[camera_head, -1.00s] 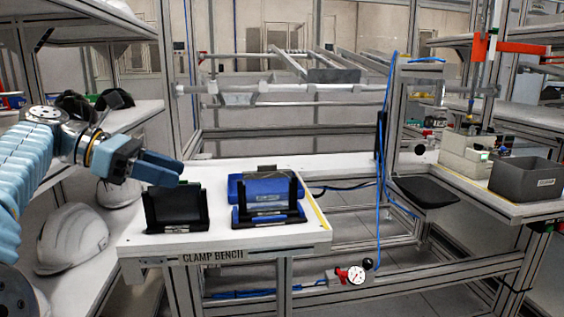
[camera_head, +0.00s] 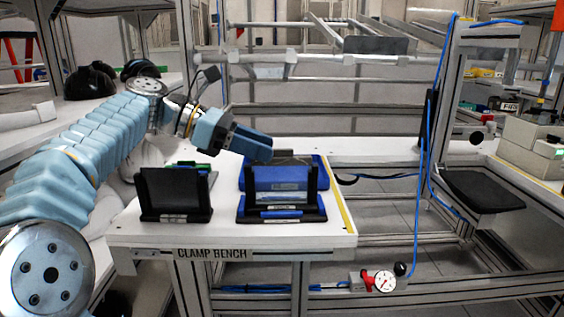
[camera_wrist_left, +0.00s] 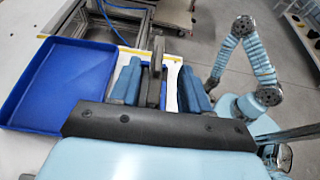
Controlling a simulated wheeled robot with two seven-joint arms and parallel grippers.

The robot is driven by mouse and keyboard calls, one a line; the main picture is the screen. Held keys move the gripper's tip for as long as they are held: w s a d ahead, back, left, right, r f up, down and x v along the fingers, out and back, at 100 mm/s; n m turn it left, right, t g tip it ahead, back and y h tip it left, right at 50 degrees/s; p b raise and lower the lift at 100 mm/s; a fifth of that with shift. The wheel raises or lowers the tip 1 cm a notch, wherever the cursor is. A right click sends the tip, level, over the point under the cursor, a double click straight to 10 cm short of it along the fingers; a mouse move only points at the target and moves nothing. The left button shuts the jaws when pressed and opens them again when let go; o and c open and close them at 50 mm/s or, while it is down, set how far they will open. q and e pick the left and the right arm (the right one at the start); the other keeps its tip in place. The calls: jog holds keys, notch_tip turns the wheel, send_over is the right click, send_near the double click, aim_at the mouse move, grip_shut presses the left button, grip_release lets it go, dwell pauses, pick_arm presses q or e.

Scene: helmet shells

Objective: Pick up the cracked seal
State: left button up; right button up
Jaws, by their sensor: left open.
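My left gripper (camera_head: 262,149) reaches in from the left over the clamp bench (camera_head: 150,229). Its tip is above the back of the blue tray (camera_head: 322,168). In the left wrist view its two blue fingers (camera_wrist_left: 160,85) stand apart. A thin, dark grey upright piece (camera_wrist_left: 156,72) shows between them. I cannot tell whether it is part of a holder, or whether the fingers touch it. I cannot make out a cracked seal in either view. My right gripper is not clearly seen.
A black holder (camera_head: 175,192) stands left on the bench, with something green behind it. A second black holder (camera_head: 282,196) with blue parts stands in front of the tray. A blue tray (camera_wrist_left: 50,85) fills the left of the wrist view. Blue hoses hang on the right frame post.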

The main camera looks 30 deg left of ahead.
aim_at(285, 152)
pick_arm(q)
jog(key=x, duration=0.5)
jog(key=shift+w+d+r+b, duration=0.1)
jog(key=shift+w+r+b, duration=0.15)
jog(key=shift+b, duration=0.15)
grip_shut()
